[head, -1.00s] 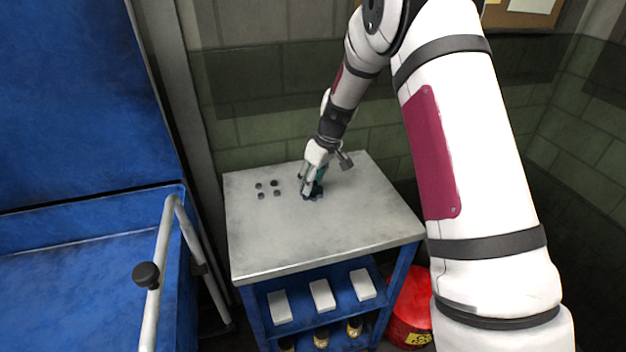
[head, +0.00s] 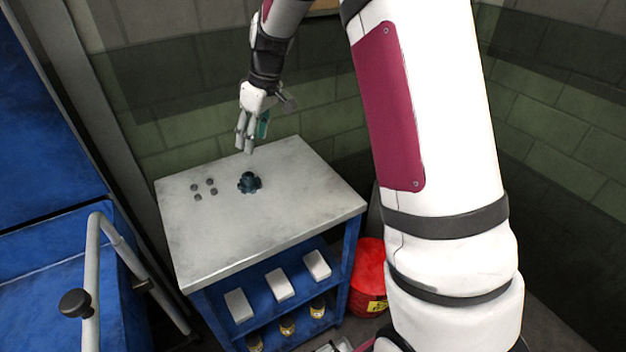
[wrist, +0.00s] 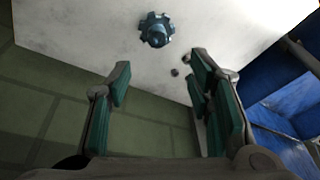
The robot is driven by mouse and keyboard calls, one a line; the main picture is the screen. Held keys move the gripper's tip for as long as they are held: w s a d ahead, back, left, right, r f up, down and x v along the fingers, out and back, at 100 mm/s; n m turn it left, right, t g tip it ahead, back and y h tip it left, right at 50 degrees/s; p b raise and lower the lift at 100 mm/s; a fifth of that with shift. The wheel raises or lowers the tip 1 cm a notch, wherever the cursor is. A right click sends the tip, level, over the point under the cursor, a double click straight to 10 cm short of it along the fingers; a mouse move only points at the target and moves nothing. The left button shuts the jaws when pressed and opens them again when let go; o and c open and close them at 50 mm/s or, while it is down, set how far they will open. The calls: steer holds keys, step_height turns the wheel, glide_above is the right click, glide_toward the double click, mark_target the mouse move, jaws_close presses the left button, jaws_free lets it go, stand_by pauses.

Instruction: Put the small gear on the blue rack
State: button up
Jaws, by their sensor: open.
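The small gear (head: 249,182), dark blue-grey with teeth and a raised hub, sits on the light grey top of the blue rack (head: 318,207). It also shows in the wrist view (wrist: 156,30), on the bare top and apart from my fingers. My gripper (head: 246,148) is open and empty, raised above the back edge of the rack's top, behind the gear. In the wrist view its green-padded fingers (wrist: 160,95) stand wide apart with nothing between them.
Several small dark round pieces (head: 204,188) are on the top to the left of the gear. White boxes (head: 281,284) and small jars fill the shelves below. A red drum (head: 367,280) stands to the right. A blue machine with a grey rail (head: 92,265) is at the left.

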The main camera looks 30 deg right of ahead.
steer(key=s+a+r+m, duration=0.1)
steer(key=s+r, duration=0.5)
steer(key=s, duration=0.3)
steer(key=s+a+r+m, duration=0.2)
steer(key=s+r, duration=0.4)
steer(key=s, duration=0.3)
steer(key=s+f+m+t+h, duration=0.1)
steer(key=s+m+h, duration=0.1)
steer(key=s, duration=1.8)
steer(key=shift+d+m, duration=0.35)
steer(key=shift+m, duration=0.35)
steer(key=shift+r+t+p, duration=0.4)
steer(key=shift+r+p, duration=0.55)
steer(key=shift+r, duration=0.2)
